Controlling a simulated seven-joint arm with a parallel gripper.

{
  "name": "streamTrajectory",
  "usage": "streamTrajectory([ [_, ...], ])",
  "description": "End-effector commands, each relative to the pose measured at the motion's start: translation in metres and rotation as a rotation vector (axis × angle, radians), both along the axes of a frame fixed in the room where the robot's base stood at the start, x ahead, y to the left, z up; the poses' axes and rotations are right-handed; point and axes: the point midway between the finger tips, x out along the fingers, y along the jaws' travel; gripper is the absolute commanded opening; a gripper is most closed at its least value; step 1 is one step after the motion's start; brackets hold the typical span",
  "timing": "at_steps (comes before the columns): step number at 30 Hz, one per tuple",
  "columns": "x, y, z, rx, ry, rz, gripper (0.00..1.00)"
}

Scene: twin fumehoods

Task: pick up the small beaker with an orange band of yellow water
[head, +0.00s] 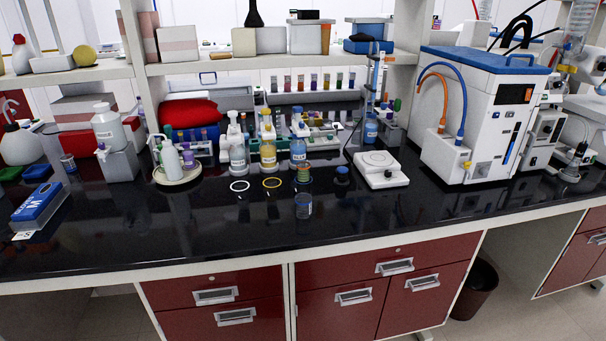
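A small beaker (304,174) with an orange-red band and some green stands on the black bench, in front of the blue-capped bottle. It is too small to tell its yellow water clearly. A second small clear beaker (303,207) stands nearer the bench's front edge, with a bluish tint. My gripper is not in this view.
Behind stand bottles with white, yellow (268,147) and blue (298,140) caps. A white ring (239,186) and yellow ring (271,183) lie to the left. A white hotplate-like device (380,169) and small dark-blue object (342,174) are to the right. The front bench is mostly clear.

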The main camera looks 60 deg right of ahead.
Motion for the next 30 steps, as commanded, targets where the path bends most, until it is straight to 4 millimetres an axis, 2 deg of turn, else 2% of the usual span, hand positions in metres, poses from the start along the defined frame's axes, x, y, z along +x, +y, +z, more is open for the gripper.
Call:
streamTrajectory([
  [9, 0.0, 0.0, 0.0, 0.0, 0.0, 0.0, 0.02],
  [30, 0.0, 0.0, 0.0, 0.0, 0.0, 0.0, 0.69],
])
